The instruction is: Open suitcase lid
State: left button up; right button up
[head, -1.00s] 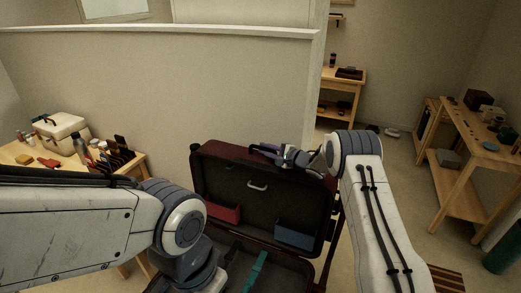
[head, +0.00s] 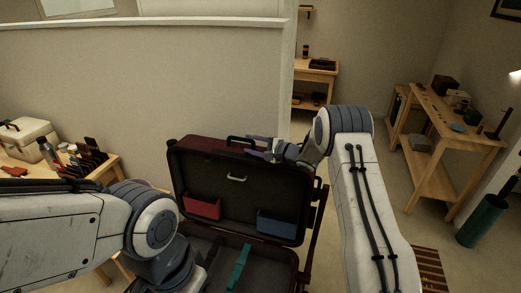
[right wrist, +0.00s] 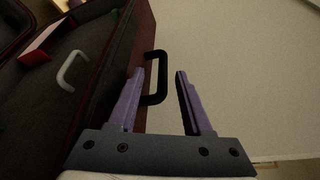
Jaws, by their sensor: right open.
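The dark maroon suitcase stands open in the head view, its lid (head: 207,160) upright and leaning back. A black handle (head: 243,141) sits on the lid's top edge. My right gripper (head: 253,150) is at that edge, just beside the handle, open and empty. In the right wrist view the black handle (right wrist: 153,78) lies at the left finger's tip and partly between the spread purple fingers (right wrist: 157,80); contact is unclear. A pale handle (head: 236,178) is on the lid's inner face. My left arm shows at the left; its gripper is out of view.
Red (head: 202,208) and blue (head: 276,222) pockets are in the lid, and a teal strap (head: 239,267) lies in the base. A low wall (head: 150,85) stands behind. A tool table (head: 112,167) is left, a workbench (head: 455,140) right. Floor between suitcase and workbench is largely open.

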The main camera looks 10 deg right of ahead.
jog(key=b+v, duration=0.1)
jog(key=v, duration=0.4)
jog(key=shift+s+d, duration=0.15)
jog(key=shift+s, duration=0.05)
jog(key=a+r+n+h, duration=0.2)
jog(key=a, duration=0.1)
jog(key=a+r+n, duration=0.1)
jog(key=a, duration=0.1)
jog(key=shift+a+r+h, duration=0.15)
jog(key=shift+r+h, duration=0.1)
jog(key=shift+h, duration=0.15)
jog(key=s+a+r+n+g+h, duration=0.2)
jog(key=s+a+n+h, duration=0.3)
jog(key=s, duration=0.4)
jog(key=s+a+f+n+g, duration=0.1)
jog(key=s+n+g, duration=0.4)
jog(key=s, duration=1.4)
jog(key=s+a+f+n+g+h, duration=0.1)
jog(key=s+n+g, duration=0.4)
jog(key=s, duration=1.4)
jog(key=a+n, duration=0.1)
jog(key=n, duration=0.3)
jog(key=shift+s+n, duration=0.3)
jog(key=shift+s, duration=0.05)
